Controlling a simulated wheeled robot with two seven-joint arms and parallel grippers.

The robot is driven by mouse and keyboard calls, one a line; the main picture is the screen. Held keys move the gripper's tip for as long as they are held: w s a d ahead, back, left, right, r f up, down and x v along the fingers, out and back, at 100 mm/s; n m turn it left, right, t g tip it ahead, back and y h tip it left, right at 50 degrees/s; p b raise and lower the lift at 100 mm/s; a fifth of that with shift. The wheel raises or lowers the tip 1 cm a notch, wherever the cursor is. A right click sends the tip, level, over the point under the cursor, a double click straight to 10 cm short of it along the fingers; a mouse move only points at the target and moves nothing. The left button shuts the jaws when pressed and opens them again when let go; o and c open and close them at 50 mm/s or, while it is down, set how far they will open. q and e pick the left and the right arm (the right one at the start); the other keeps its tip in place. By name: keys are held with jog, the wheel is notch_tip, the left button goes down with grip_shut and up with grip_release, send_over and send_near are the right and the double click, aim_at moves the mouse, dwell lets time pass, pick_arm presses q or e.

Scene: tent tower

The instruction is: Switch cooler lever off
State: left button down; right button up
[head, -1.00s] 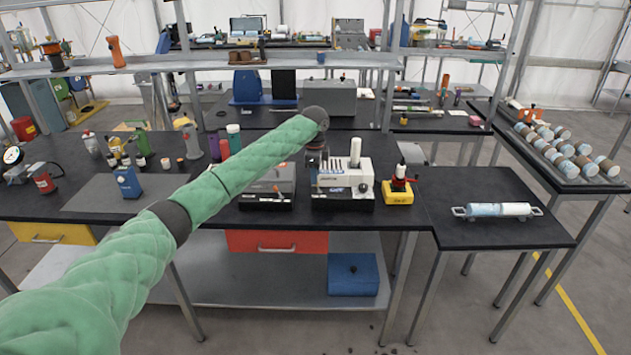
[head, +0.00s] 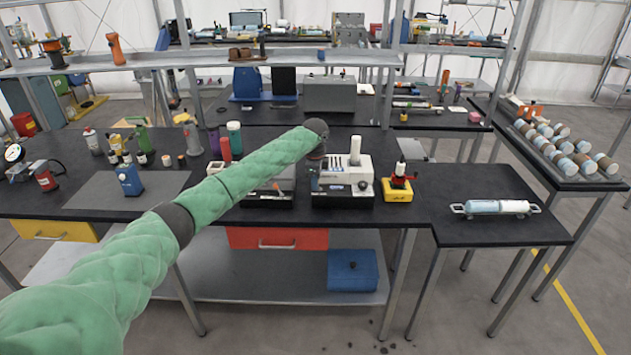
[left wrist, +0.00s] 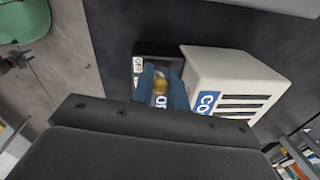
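The cooler (head: 345,187) is a white box on a black base on the bench, mid-view. In the left wrist view its white body (left wrist: 235,85) carries a blue label reading "CO". Beside it is a black panel (left wrist: 150,50) with small white labels. My left gripper (left wrist: 161,92) has two blue fingers, set apart on either side of the knob, with gaps visible. In the head view my left arm hides most of this gripper, at the cooler's left side. My right gripper is in neither view.
A grey device (head: 270,190) stands left of the cooler, and a yellow-based device (head: 398,186) stands close on its right. A shelf (head: 240,58) runs above the bench behind.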

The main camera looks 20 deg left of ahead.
pick_arm(q)
jog(key=shift+a, duration=0.1)
jog(key=shift+s+a+f+h, duration=0.15)
jog(key=shift+a+h, duration=0.1)
jog(key=shift+h, duration=0.65)
jog(key=c, duration=1.4)
grip_release()
